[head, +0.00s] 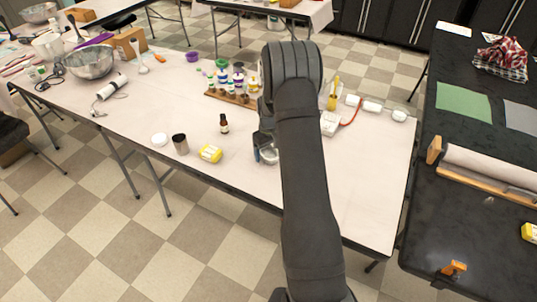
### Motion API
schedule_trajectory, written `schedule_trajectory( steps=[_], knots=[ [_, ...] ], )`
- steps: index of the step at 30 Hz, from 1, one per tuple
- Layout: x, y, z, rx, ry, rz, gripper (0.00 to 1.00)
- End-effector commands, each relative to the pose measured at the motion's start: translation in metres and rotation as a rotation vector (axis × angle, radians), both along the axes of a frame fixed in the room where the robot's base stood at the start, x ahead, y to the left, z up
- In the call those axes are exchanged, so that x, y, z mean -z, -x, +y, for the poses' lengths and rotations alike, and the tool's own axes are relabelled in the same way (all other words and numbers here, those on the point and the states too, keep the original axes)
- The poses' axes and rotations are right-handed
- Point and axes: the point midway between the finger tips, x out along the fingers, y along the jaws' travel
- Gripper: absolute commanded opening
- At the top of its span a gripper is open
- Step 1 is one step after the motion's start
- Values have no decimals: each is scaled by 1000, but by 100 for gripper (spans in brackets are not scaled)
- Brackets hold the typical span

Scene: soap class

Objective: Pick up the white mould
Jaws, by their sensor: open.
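My arm reaches across the white-topped table (110,125), and my gripper (265,152) is low over its front part, mostly hidden by my own arm. A pale grey-white shape (269,155) shows at the gripper; I cannot tell whether it is a mould or part of the gripper. Nothing is clearly held. Several small white blocks lie on the right part of the table: a left one (352,100), a middle one (372,106) and a right one (399,115). I cannot tell which white thing is the mould. A round white piece (160,139) lies left of the gripper.
Left of the gripper stand a yellow-and-white pack (210,153), a metal cup (180,143) and a dark bottle (224,124). Behind is a wooden rack (230,97) with small bottles. A white device (329,123) sits right of my arm. The front right tabletop is clear.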

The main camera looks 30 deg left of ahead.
Motion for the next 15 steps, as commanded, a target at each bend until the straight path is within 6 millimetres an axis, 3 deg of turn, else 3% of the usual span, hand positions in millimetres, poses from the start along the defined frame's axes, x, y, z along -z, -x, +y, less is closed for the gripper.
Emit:
schedule_trajectory(
  steps=[6, 11, 15],
  knots=[
    [1, 0, 0, 0, -1, -2, 79],
    [1, 0, 0, 0, -1, -2, 47],
    [1, 0, 0, 0, -1, -2, 44]
  ],
)
